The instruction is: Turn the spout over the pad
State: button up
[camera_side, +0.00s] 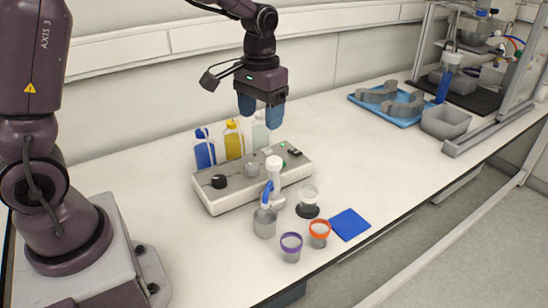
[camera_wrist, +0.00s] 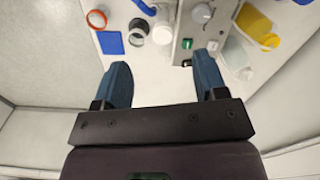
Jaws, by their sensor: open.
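The spout (camera_side: 267,192) is a short blue tube below a white rounded head (camera_side: 273,164) at the front of the grey console. It points down toward a grey metal beaker (camera_side: 265,224). It also shows in the wrist view (camera_wrist: 145,7), next to the white head (camera_wrist: 163,33). A flat blue square pad (camera_side: 349,224) lies on the bench to the right; it is at the upper left of the wrist view (camera_wrist: 111,43). My gripper (camera_side: 260,116) is open and empty, above the back of the console and apart from the spout. Its two blue fingers show in the wrist view (camera_wrist: 163,78).
A clear cup (camera_side: 308,193) stands at a black disc, between spout and pad. Purple-rimmed (camera_side: 291,248) and orange-rimmed (camera_side: 319,234) cups stand in front. Bottles (camera_side: 233,138) stand behind the console (camera_side: 222,198). A blue tray (camera_side: 402,119) is farther right, with clear bench between.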

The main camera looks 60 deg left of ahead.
aim_at(274, 159)
jog(key=shift+n, duration=0.4)
jog(key=w+f, duration=0.1)
jog(key=f, duration=0.3)
jog(key=w+f, duration=0.1)
jog(key=f, duration=0.3)
jog(key=w+f, duration=0.1)
jog(key=f, duration=0.3)
jog(key=shift+w+a+f, duration=0.25)
jog(key=shift+a+f, duration=0.1)
jog(key=shift+f, duration=0.05)
jog(key=shift+c, duration=0.3)
grip_shut()
